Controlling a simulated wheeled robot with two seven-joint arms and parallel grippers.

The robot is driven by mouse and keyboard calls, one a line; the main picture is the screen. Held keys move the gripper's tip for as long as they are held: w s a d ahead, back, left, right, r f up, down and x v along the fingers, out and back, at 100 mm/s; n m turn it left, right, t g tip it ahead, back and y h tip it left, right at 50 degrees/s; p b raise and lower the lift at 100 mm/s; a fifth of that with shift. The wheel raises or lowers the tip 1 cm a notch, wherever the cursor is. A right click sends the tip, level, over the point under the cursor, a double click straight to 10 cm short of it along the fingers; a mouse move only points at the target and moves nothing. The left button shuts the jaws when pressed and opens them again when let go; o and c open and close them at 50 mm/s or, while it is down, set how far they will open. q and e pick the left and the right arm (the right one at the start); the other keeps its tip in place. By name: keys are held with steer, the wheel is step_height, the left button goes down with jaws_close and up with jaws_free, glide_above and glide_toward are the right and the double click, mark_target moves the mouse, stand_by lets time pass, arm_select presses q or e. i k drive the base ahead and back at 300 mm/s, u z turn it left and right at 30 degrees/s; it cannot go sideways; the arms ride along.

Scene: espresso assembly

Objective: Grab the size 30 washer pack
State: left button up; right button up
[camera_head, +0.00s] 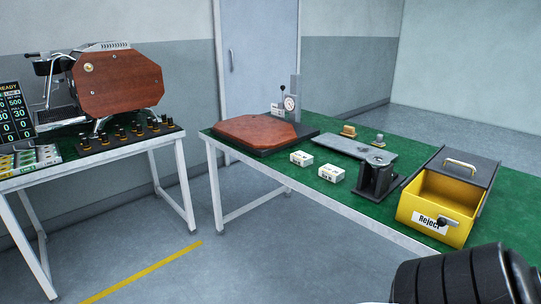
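Two small white packs with dark print lie on the green top of the right table (265,176), near its front edge. One pack (301,158) is further left and back. The other pack (331,173) is a little to its right and nearer. They lie apart from each other, and their print is too small for me to read a size. Neither of my grippers is in view. A black ribbed part of my own body fills the bottom right corner and hides what is behind it.
A dark fixture (376,173) stands just right of the packs. Beyond it is a yellow reject box (440,196). A brown panel (256,131) lies at the table's left end, near a dial gauge (290,102). An espresso machine (118,82) stands on the separate left table.

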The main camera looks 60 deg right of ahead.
mark_target(302, 159)
steer(key=z, duration=0.05)
steer(key=i, duration=2.3)
steer(key=z, duration=1.45)
steer(key=i, duration=1.1)
steer(key=z, duration=1.3)
